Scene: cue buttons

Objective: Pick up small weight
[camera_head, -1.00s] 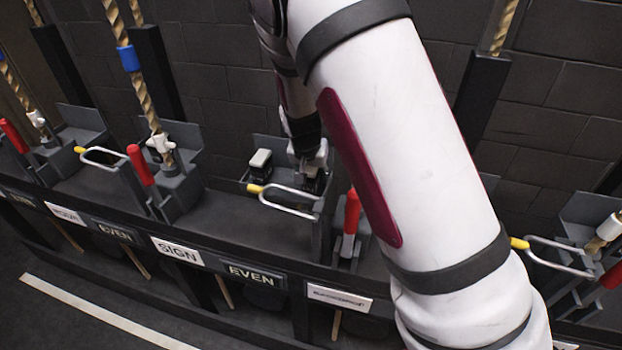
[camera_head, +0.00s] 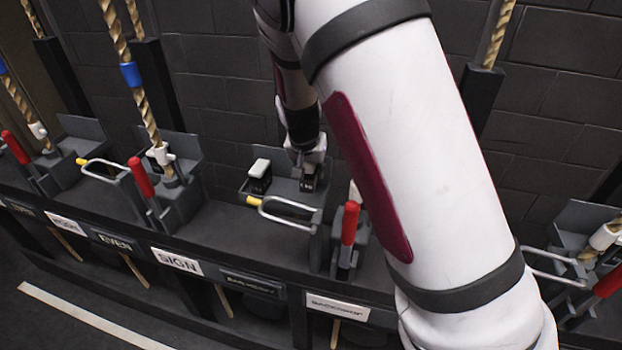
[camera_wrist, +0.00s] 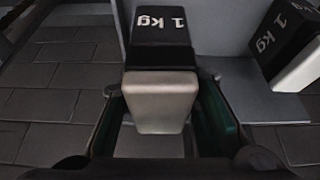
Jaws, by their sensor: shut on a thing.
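A small black weight (camera_wrist: 162,28) marked "1 kg", with a pale grey block-shaped grip, is between my fingers in the wrist view. My gripper (camera_wrist: 160,100) is shut on the pale grip, one finger on each side. A second black "1 kg" weight (camera_wrist: 284,38) with a pale grip stands to the right, apart from my fingers. In the head view this second weight (camera_head: 260,176) is on the grey metal tray, left of my gripper (camera_head: 309,178). The held weight is mostly hidden there by my gripper. I cannot tell whether it touches the tray.
A metal loop handle with a yellow end (camera_head: 290,212) crosses in front of the tray. A red-handled lever (camera_head: 350,224) stands just right of it. Ropes, more levers and label plates line the dark rack. My arm hides part of the right side.

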